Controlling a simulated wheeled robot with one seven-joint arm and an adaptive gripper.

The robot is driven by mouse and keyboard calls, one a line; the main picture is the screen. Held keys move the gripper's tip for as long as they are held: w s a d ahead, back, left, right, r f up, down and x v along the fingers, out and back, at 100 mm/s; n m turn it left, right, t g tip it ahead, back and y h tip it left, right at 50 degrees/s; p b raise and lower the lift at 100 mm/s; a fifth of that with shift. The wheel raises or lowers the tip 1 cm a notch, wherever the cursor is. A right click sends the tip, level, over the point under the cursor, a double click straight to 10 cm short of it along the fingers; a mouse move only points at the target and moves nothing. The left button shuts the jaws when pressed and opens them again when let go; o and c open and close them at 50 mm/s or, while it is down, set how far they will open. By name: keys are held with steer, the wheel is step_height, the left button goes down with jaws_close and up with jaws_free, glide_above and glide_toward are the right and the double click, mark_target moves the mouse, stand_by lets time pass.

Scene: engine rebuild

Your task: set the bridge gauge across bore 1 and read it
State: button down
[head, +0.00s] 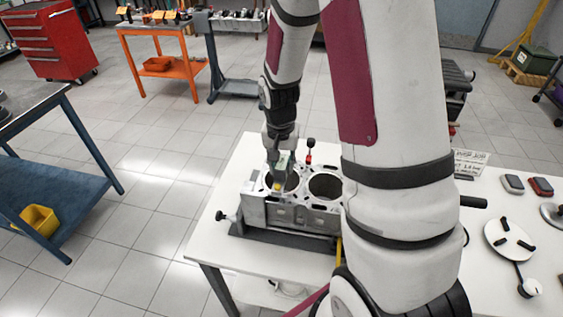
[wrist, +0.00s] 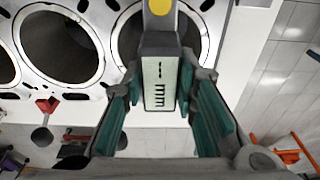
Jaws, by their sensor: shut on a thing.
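My gripper (head: 280,163) is shut on the bridge gauge, with a green-padded finger on each side of it in the wrist view (wrist: 160,98). The gauge (wrist: 158,60) has a grey body, a yellow round spot and a pale face with dark marks that I cannot read. It is over the end bore (wrist: 130,38) of the engine block, and hides part of that bore. The engine block (head: 300,214) sits on the white table, and this bore is the left one in the head view (head: 292,184). I cannot tell whether the gauge touches the deck.
A second bore (head: 325,186) lies open beside it. A red-topped knob (head: 309,158) stands behind the block. On the white table (head: 240,170) at right are a round plate (head: 508,238) and small dark boxes (head: 540,187). My arm hides the table's middle.

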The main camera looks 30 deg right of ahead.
steer(key=shift+f, duration=0.15)
stand_by(0.5)
steer(key=c, duration=1.2)
jaws_free()
step_height(320, 180, up, 11)
steer(key=s+a, duration=0.1)
step_height(320, 180, up, 11)
steer(key=n+t, duration=0.2)
steer(key=n, duration=0.2)
glide_above(281, 166)
steer(key=s+a, duration=0.6)
steer(key=s, duration=0.1)
steer(key=s+a+r+n+t+y, duration=0.1)
steer(key=s+a+r+n, duration=0.4)
steer(key=s, duration=0.5)
steer(key=shift+s+r+t, duration=0.2)
steer(key=shift+s+t, duration=0.05)
steer(key=shift+t, duration=0.55)
